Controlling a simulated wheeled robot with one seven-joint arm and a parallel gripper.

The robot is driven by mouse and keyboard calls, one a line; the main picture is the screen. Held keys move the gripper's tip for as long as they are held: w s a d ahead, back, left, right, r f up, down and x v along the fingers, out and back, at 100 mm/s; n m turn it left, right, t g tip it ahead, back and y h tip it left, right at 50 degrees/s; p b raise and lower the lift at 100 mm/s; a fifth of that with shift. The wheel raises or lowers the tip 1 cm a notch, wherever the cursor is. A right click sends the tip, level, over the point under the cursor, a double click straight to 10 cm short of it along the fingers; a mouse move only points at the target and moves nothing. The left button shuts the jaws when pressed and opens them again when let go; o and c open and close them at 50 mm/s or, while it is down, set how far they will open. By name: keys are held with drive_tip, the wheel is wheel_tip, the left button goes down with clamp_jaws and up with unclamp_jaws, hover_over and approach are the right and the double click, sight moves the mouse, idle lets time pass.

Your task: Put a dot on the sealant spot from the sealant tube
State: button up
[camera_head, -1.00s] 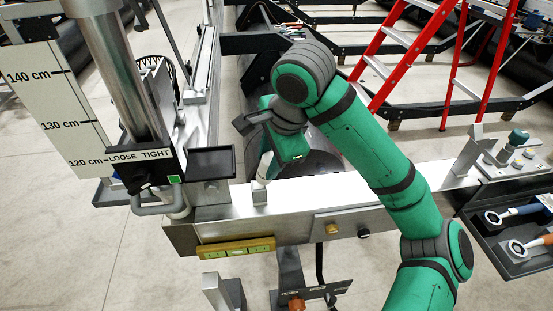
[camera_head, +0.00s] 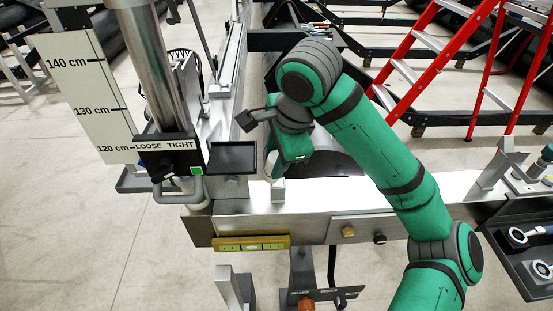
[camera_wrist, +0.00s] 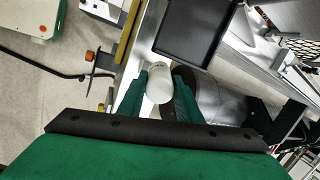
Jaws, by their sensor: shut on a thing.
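A white cylinder, which looks like the sealant tube (camera_wrist: 159,84), is held between the green fingers of my gripper (camera_wrist: 160,92) in the wrist view. Its rounded white end faces the camera. In the head view my gripper (camera_head: 272,168) hangs just above the bright metal beam (camera_head: 330,197), right of a black tray, and mostly hides the tube. A small pale block (camera_head: 278,190) stands on the beam just below the gripper. I cannot tell whether the tube touches anything. I cannot make out the sealant spot in either view.
The black tray (camera_head: 233,157) is close left of my gripper; it also shows in the wrist view (camera_wrist: 195,30). A LOOSE TIGHT panel (camera_head: 165,150) and steel post stand further left. A yellow level (camera_head: 250,243) is on the beam's front. A red ladder (camera_head: 440,50) stands behind.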

drive_tip(key=shift+r, duration=2.9)
drive_tip(key=shift+r, duration=1.5)
